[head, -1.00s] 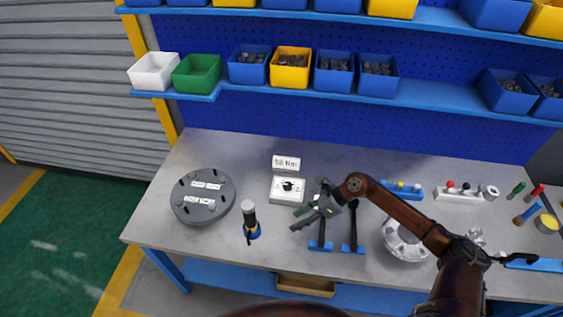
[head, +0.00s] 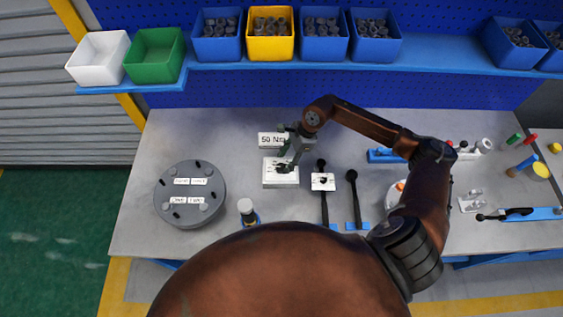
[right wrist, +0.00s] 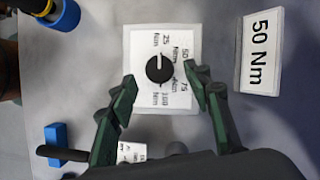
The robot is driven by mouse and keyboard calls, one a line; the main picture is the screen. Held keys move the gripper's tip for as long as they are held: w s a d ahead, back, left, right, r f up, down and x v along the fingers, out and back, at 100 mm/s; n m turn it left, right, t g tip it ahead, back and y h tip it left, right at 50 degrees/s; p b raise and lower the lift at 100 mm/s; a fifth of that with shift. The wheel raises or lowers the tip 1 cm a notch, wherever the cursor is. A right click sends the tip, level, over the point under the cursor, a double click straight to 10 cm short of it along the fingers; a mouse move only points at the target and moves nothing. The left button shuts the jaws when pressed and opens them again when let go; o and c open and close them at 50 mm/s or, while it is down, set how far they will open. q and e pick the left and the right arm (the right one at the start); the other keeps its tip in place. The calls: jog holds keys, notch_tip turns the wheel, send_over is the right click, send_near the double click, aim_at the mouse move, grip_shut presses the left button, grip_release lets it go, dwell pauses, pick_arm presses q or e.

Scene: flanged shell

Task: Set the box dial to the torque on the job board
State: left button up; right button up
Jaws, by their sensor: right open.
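The white dial box (head: 281,178) sits on the bench. The right wrist view shows its face (right wrist: 185,115) with 25, 50, 75 and 100 Nm marks around a black knob (right wrist: 160,68). A pale line on the knob points roughly toward the picture's top; the exact setting is hard to tell. The job board (head: 272,140), a white plate behind the box, reads 50 Nm, and the right wrist view shows it clearly (right wrist: 259,52). My right gripper (head: 288,163) is open above the box, its fingers (right wrist: 158,90) apart near the knob. My left gripper is out of view.
A grey round flanged shell (head: 190,194) with labels stands at the left. Two black-handled wrenches (head: 354,195) lie right of the box, with a white tag (head: 323,181) by one. Bins (head: 270,35) line the shelf.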

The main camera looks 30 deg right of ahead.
aim_at(281, 166)
jog(key=x, duration=0.2)
jog(key=shift+a+f, duration=0.15)
jog(key=shift+f, duration=0.35)
jog(key=c, duration=0.5)
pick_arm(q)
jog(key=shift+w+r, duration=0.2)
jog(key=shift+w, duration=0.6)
pick_arm(e)
jog(key=c, duration=0.6)
